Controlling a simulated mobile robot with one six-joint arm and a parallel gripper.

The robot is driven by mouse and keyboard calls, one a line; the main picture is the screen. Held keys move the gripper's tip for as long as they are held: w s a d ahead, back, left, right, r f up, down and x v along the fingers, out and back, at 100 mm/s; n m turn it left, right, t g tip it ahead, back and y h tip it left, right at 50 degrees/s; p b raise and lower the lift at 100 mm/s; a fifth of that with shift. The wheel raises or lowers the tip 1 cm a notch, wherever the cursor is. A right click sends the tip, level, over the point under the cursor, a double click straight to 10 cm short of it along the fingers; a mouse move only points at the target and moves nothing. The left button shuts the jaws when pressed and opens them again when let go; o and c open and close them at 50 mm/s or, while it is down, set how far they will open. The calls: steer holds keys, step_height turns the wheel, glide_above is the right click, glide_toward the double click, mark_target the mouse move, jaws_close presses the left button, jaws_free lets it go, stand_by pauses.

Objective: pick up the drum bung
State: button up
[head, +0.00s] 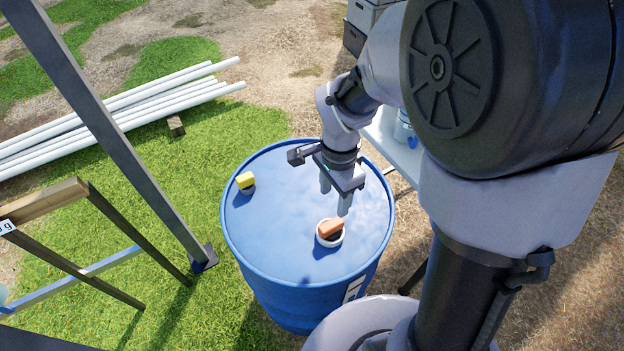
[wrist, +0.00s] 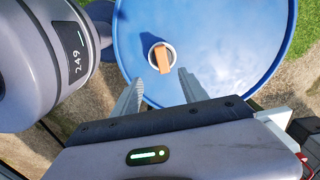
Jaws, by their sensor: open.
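A blue drum (head: 285,260) stands upright, with a drum bung (head: 330,229) near the front right of its lid. The bung looks like an orange-brown bar across a white ring with a dark inside. It also shows in the wrist view (wrist: 162,58), just beyond the fingertips. My gripper (head: 334,202) points down above the lid, close to the bung. Its fingers are apart with nothing between them, and in the wrist view the gripper (wrist: 160,77) has one finger on each side of the bung's line. I cannot tell the exact height gap.
A yellow-topped fitting (head: 246,182) stands near the lid's left edge. A grey post (head: 120,130) and a wooden-topped frame (head: 45,203) stand left of the drum. White pipes (head: 120,110) lie behind on grass. A pale table (head: 400,160) is at right. The lid's middle is clear.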

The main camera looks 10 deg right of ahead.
steer(key=b, duration=0.3)
glide_toward(331, 224)
steer(key=f, duration=0.5)
steer(key=shift+s+d+f, duration=0.1)
steer(key=shift+s+f, duration=0.1)
steer(key=shift+s, duration=0.2)
steer(key=f+b, duration=0.2)
steer(key=f, duration=0.1)
steer(key=w+f+b, duration=0.1)
steer(key=f, duration=0.1)
steer(key=shift+s+r, duration=0.1)
steer(key=shift+r, duration=0.05)
steer(key=shift+c, duration=0.2)
jaws_close()
